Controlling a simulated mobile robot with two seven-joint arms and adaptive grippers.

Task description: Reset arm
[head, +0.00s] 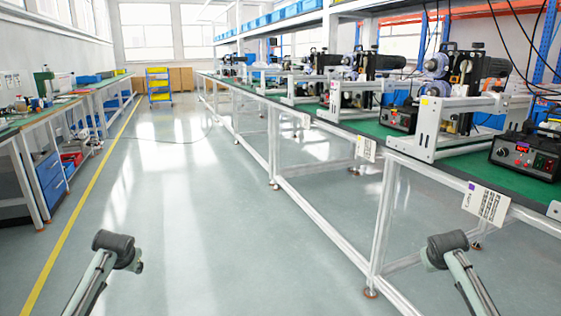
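My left arm (112,262) comes in at the bottom left, and a dark joint tops its grey link. My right arm (456,262) comes in at the bottom right in a similar bent pose. Neither gripper shows in the head view, so whether they are open or shut is hidden. Both arms appear over the grey floor (200,230), and I see nothing held.
A long workbench (362,128) with coder machines (465,90) and control boxes (525,155) runs along the right. Another bench (35,122) with blue drawers (50,180) stands left, beyond a yellow floor line (62,242). A yellow cart (158,85) stands far back. The middle aisle is clear.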

